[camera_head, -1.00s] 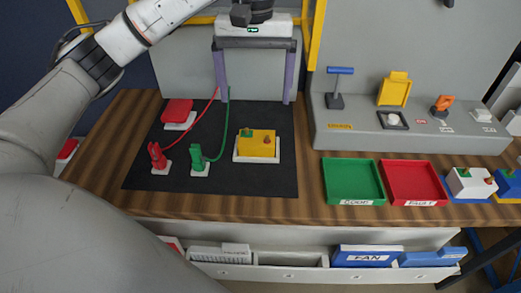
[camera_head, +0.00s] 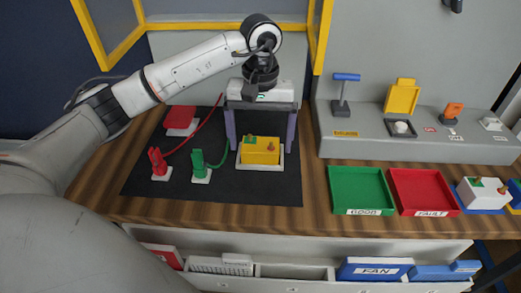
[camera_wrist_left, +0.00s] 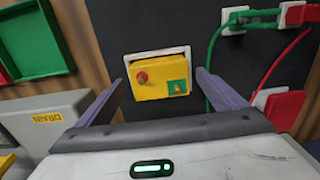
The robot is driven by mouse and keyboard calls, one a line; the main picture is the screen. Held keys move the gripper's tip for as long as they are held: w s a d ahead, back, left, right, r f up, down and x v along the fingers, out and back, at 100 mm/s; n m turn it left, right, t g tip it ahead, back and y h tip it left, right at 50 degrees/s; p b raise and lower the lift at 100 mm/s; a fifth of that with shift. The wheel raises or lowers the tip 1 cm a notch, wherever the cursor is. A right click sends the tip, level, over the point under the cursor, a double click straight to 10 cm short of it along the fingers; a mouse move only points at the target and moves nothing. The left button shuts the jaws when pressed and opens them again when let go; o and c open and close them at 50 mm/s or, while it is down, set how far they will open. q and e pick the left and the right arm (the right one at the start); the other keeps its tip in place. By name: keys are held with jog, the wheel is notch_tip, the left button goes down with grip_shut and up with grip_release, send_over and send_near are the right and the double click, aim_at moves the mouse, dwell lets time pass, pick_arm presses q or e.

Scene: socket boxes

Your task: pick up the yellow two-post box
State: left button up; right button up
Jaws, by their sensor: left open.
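The yellow two-post box (camera_head: 260,152) sits on a white base plate on the black mat (camera_head: 235,195). It has a green post and a red post on top. In the left wrist view the box (camera_wrist_left: 160,86) lies between and just beyond the fingertips. My left gripper (camera_head: 262,146) is open, fingers pointing down, one on each side of the box. In the left wrist view my left gripper (camera_wrist_left: 158,88) has its fingers apart, with nothing held. I cannot tell whether the fingers touch the box. My right gripper is not in view.
A red plug (camera_head: 158,164) and a green plug (camera_head: 199,166) with cables stand left of the box. A red block (camera_head: 181,119) is behind them. Green (camera_head: 334,193) and red (camera_head: 396,195) trays lie to the right, with a white two-post box (camera_head: 483,192) beyond.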

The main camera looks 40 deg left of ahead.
aim_at(261, 144)
pick_arm(q)
jog(key=shift+f, duration=0.2)
jog(key=c, duration=1.1)
jog(key=shift+o, duration=0.2)
jog(key=shift+r, duration=0.1)
notch_tip(261, 144, up, 10)
jog(key=shift+p, duration=0.3)
